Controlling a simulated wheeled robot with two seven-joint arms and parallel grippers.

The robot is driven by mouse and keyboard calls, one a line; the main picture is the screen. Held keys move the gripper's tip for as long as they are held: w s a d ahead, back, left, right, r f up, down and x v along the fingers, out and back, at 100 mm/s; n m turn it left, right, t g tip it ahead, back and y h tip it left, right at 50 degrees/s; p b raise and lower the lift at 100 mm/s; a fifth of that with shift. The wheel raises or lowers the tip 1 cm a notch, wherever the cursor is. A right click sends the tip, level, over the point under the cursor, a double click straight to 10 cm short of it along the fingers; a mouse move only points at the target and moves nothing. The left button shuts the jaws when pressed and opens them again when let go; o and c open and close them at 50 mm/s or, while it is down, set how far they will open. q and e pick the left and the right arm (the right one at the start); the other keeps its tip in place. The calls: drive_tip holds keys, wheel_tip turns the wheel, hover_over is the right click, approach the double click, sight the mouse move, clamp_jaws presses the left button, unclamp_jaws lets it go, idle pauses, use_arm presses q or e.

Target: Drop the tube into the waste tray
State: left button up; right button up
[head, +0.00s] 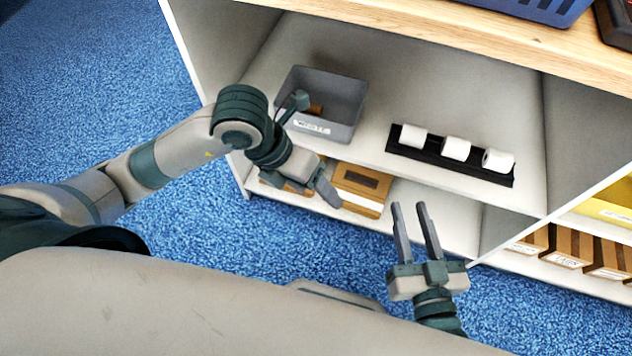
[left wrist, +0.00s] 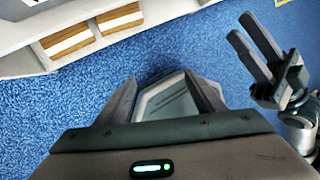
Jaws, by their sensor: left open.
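A grey waste tray (head: 345,93) with a pale label on its front stands on the upper shelf. A small brown piece (head: 316,109), which looks like the cardboard tube, lies inside it, partly hidden by my left wrist. My left gripper (head: 325,184) is in front of and below the tray, past the shelf edge. Its fingers are spread in the left wrist view (left wrist: 162,82), with no tube between them. My right gripper (head: 409,207) is in front of the shelf, with its two fingers apart and nothing between them.
Several white rolls (head: 456,149) sit in a black holder (head: 435,160) right of the tray. Brown boxes (head: 362,187) lie on the lower shelf. A blue basket (head: 535,8) is on the wooden top. The upper shelf between tray and holder is clear.

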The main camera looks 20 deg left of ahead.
use_arm(q)
drive_tip(key=s+d+r+m+g+h, duration=0.1)
drive_tip(key=s+d+r+g+h, duration=0.25)
drive_tip(key=s+d, duration=0.25)
drive_tip(key=s+d+r+m+g+h, duration=0.1)
drive_tip(key=s+d+r+g+h, duration=0.1)
drive_tip(key=s+d+r+h, duration=0.3)
wheel_tip(320, 180, up, 14)
drive_tip(key=d+n+t+h, duration=0.25)
drive_tip(key=n+h, duration=0.45)
drive_tip(key=h, duration=0.4)
drive_tip(key=w+a+f+n+t+y, duration=0.3)
drive_tip(key=w+a+n+t+y, duration=0.25)
drive_tip(key=n+t, duration=0.6)
drive_tip(key=w+a+f+n+t+y, duration=0.35)
drive_tip(key=w+n+t+y, duration=0.3)
drive_tip(key=n+t, duration=0.5)
drive_tip(key=a+f+n+g+y, duration=0.1)
drive_tip(key=f+n+g+y, duration=0.2)
drive_tip(key=f, duration=0.5)
drive_tip(key=s+a+f+n+g+y, duration=0.1)
drive_tip(key=a+f+n+g+y, duration=0.1)
drive_tip(key=f+n, duration=0.3)
wheel_tip(320, 180, down, 4)
drive_tip(key=shift+s+r+g+y, duration=0.15)
drive_tip(key=shift+r+g+y, duration=0.05)
drive_tip(key=shift+g+y, duration=0.35)
